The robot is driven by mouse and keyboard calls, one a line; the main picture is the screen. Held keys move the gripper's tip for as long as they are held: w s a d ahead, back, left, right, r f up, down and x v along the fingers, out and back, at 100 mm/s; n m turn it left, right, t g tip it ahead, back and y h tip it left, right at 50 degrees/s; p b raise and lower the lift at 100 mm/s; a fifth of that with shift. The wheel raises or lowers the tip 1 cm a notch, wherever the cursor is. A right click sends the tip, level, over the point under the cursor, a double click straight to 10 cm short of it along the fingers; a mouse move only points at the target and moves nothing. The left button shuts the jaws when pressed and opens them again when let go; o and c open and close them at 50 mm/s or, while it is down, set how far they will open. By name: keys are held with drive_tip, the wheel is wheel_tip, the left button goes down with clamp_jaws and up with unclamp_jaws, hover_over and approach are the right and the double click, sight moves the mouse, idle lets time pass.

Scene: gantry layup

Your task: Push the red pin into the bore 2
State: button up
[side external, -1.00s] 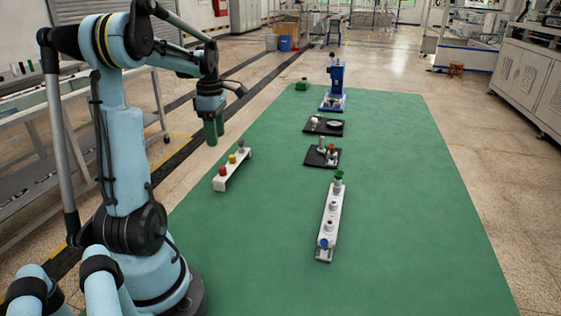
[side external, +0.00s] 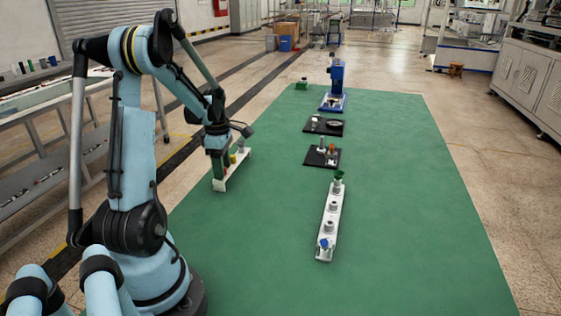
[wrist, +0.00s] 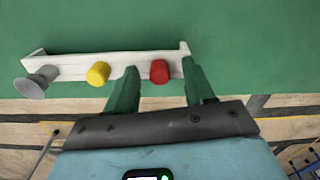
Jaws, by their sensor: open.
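The red pin (wrist: 159,71) stands in a white rack (wrist: 68,66), beside a yellow pin (wrist: 98,73) and a grey pin (wrist: 37,82). My gripper (wrist: 160,68) is open, with its two green fingers on either side of the red pin and a gap showing on both sides. In the side view my gripper (side external: 219,166) is low at the near end of the rack (side external: 220,186) and mostly hides the red pin. A white bore strip (side external: 322,253) lies to the right, with a blue piece at its near end and a green one at its far end. I cannot tell which bore is number 2.
Two black trays with small parts (side external: 311,161) (side external: 334,131) lie farther back on the green mat (side external: 400,200). A blue press (side external: 337,80) and a green block (side external: 302,84) stand at the far end. The mat between rack and strip is clear.

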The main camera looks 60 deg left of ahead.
sight(226, 175)
clamp_jaws()
idle(0.3)
drive_tip(key=shift+r, duration=0.1)
drive_tip(key=shift+r, duration=0.55)
drive_tip(key=r, duration=0.2)
drive_tip(key=d+r, duration=0.1)
drive_tip(key=shift+w+r, duration=0.2)
drive_tip(key=shift+w, duration=0.05)
drive_tip(key=w+d+r, duration=0.4)
drive_tip(key=d+r, duration=0.2)
drive_tip(key=d, duration=0.3)
drive_tip(key=w+d+m, duration=0.6)
drive_tip(key=w+d, duration=0.9)
drive_tip(key=d, duration=0.1)
drive_tip(key=shift+d+f, duration=0.3)
drive_tip(key=shift+f, duration=0.15)
